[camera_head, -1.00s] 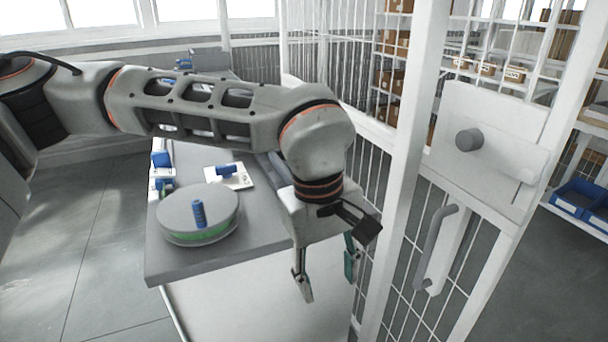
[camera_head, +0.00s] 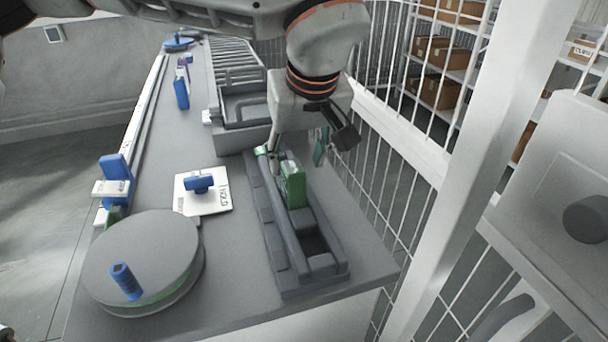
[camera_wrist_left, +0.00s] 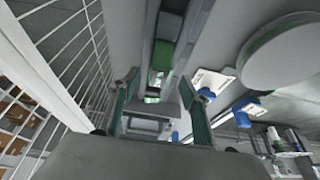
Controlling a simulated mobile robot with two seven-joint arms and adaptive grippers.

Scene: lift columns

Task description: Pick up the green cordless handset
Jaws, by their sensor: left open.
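A green handset (camera_head: 293,184) stands upright in a long dark grey rack (camera_head: 262,217) on the table's right side. Green also shows ahead of the fingers in the left wrist view (camera_wrist_left: 160,56). My left gripper (camera_head: 297,156) is open and points down just behind and above the handset in the head view. Its fingers are apart with nothing seen held between them; whether one touches the handset I cannot tell. The fingers (camera_wrist_left: 160,100) also show spread in the left wrist view. My right gripper is in neither view.
A round grey turntable (camera_head: 140,255) with a blue handset (camera_head: 125,281) is at the front left. A white card (camera_head: 212,203) bears another blue handset (camera_head: 199,184). A grey wire rack (camera_head: 240,100) stands behind. A white wire fence (camera_head: 385,170) runs close along the right.

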